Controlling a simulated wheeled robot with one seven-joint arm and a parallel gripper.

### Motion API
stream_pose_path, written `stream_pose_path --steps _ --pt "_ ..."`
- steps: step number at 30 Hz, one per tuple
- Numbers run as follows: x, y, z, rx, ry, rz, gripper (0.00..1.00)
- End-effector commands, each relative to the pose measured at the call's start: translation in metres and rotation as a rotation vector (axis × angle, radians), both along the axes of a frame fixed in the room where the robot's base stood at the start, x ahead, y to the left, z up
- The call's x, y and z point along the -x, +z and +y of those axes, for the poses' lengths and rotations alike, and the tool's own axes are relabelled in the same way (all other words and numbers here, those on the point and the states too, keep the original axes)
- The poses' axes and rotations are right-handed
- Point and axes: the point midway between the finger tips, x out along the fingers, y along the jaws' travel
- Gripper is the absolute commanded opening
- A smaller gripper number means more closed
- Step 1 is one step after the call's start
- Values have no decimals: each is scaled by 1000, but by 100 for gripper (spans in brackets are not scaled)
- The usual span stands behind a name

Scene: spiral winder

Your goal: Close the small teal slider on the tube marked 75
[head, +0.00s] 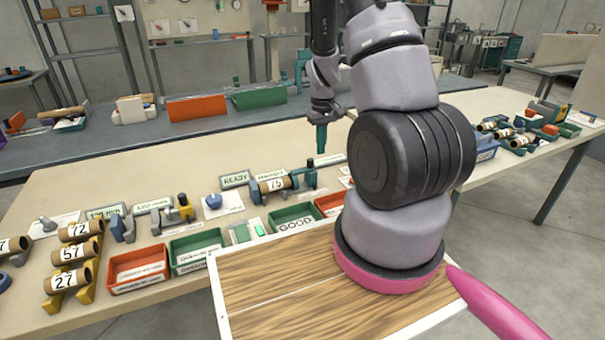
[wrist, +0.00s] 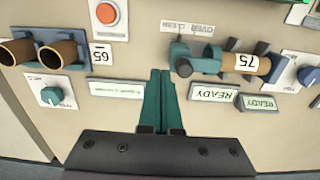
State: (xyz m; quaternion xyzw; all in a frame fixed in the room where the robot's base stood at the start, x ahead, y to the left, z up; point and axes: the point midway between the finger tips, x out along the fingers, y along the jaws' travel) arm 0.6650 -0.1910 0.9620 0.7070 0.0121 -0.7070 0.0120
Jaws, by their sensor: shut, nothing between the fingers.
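The brown tube marked 75 (head: 274,184) lies in a blue-teal fixture on the table, at the picture's middle. It also shows at the upper right of the wrist view (wrist: 247,63). A teal part with a dark round knob (wrist: 181,57), probably the small slider, is at the tube's left end there; in the head view it is at the right end (head: 311,176). I cannot tell its exact position along the fixture. My gripper (head: 321,150) points down above and right of that end. In the wrist view its teal fingers (wrist: 159,75) are together and empty, left of the knob, apart from it.
Ready signs (head: 235,180) stand beside the fixture. A rack with tubes 72, 57 and 27 (head: 75,256) is at left.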

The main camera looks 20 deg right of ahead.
Motion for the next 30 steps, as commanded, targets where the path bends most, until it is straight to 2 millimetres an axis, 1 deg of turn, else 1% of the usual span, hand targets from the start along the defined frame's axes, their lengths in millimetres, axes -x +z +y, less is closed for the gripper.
stream_pose_path --steps 17,30 --pt "0 0 0 0 0 0 0" --pt "0 -16 0 0 0 1 0"
